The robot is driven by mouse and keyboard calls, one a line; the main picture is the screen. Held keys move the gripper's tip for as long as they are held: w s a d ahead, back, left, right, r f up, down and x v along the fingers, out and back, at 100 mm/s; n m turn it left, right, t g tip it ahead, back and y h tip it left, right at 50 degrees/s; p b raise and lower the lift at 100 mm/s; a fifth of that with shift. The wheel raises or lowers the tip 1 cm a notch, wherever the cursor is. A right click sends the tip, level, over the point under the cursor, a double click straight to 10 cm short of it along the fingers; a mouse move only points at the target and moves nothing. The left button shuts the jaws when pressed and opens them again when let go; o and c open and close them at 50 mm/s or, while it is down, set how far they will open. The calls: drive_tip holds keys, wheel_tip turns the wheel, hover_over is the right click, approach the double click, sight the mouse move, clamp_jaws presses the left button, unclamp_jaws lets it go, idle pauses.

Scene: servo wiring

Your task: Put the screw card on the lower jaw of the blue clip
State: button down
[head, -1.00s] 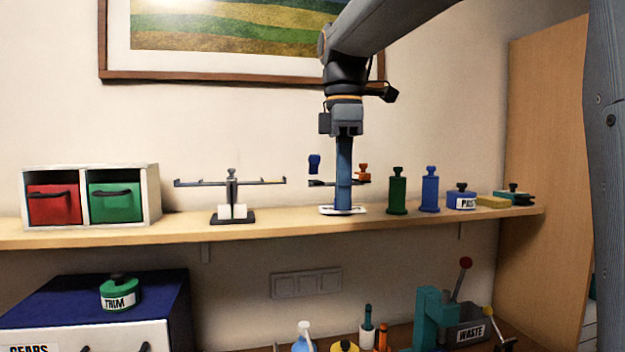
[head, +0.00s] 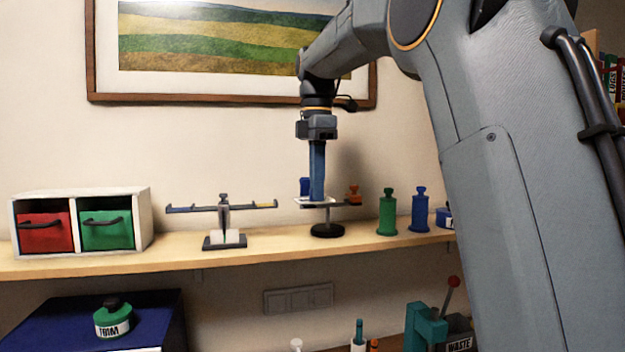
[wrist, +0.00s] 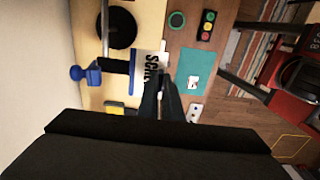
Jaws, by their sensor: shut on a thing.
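My gripper (head: 317,197) points straight down and is shut on the screw card (head: 302,201), a white card held about level. In the wrist view my fingers (wrist: 160,88) grip the card (wrist: 150,66), which shows part of its black lettering. The blue clip (head: 305,185) is at the left end of a small stand with a round black base (head: 327,231). In the head view it shows just behind the card. In the wrist view the blue clip (wrist: 88,74) lies left of the card. I cannot tell whether the card touches its lower jaw.
An orange clip (head: 354,194) is at the stand's right end. A balance (head: 223,230) stands left on the shelf, with red (head: 44,232) and green (head: 106,230) drawers beyond. Green (head: 387,212) and blue (head: 419,210) weight-like pieces stand right.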

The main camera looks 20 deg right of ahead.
drive_tip(key=shift+w+p, duration=1.1)
drive_tip(key=shift+w, duration=1)
drive_tip(key=shift+w+f, duration=0.1)
drive_tip(key=shift+f, duration=0.05)
drive_tip(key=shift+f+p, duration=0.45)
drive_tip(key=shift+f, duration=0.2)
drive_tip(key=shift+f, duration=0.15)
drive_tip(key=c, duration=1.9)
unclamp_jaws()
drive_tip(key=shift+c, duration=0.2)
wheel_tip(320, 180, up, 12)
drive_tip(key=b, duration=0.2)
